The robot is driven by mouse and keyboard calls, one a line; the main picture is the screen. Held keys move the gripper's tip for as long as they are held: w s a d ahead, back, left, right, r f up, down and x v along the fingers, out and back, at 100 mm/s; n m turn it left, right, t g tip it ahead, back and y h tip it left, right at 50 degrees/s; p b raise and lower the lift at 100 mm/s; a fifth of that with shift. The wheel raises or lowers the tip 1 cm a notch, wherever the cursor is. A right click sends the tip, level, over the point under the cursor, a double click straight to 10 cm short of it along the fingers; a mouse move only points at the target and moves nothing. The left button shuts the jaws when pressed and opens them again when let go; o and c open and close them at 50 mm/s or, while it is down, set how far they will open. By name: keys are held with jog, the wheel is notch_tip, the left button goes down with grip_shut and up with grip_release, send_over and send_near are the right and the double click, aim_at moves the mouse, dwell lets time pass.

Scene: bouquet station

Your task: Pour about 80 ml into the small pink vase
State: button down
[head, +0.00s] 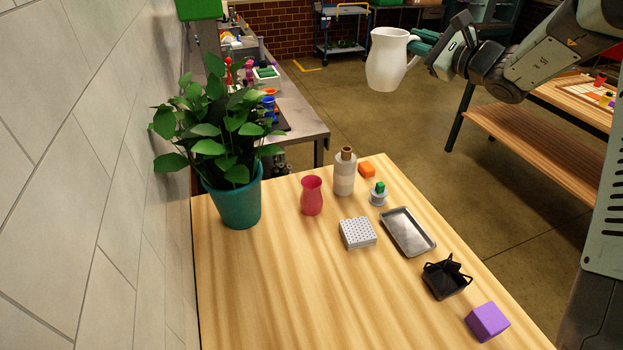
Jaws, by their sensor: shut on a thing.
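A small pink vase (312,196) stands upright on the wooden table, left of a pale bottle with a brown neck. A white pitcher (387,62) is held in the air, upright, above and beyond the table's far right side. My gripper (418,46) is shut on the pitcher at its right side, where the handle is. The pitcher is well above the vase and to its right. The inside of the pitcher and the inside of the vase cannot be made out.
The front left is clear.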

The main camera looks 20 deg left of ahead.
jog(key=w+a+f+n+g+y, duration=0.1)
jog(key=w+a+f+n+g, duration=0.1)
jog(key=a+f, duration=0.3)
jog(key=w+a+f+n+g+y, duration=0.1)
jog(key=w+a+f+g, duration=0.3)
jog(key=f, duration=0.9)
jog(key=shift+a+f+n+g, duration=0.3)
jog(key=shift+a+f+n, duration=0.1)
jog(key=shift+a+n, duration=0.5)
jog(key=shift+r, duration=0.1)
jog(key=s+a+r+n+t+h, duration=0.1)
jog(key=s+a+r+n+h, duration=0.1)
jog(key=s+n, duration=0.7)
jog(key=shift+a+r+p, duration=0.35)
jog(key=shift+a+r, duration=0.55)
jog(key=shift+s+n, duration=0.15)
jog(key=shift+n, duration=0.25)
jog(key=shift+s+a+f+n+t+h+p, duration=0.15)
jog(key=shift+s+a+n+p, duration=0.05)
jog(key=shift+s+n+p, duration=0.25)
jog(key=shift+s+a+f+n+t+h+p, duration=0.15)
jog(key=shift+s+n+p, duration=0.2)
jog(key=shift+p, duration=0.1)
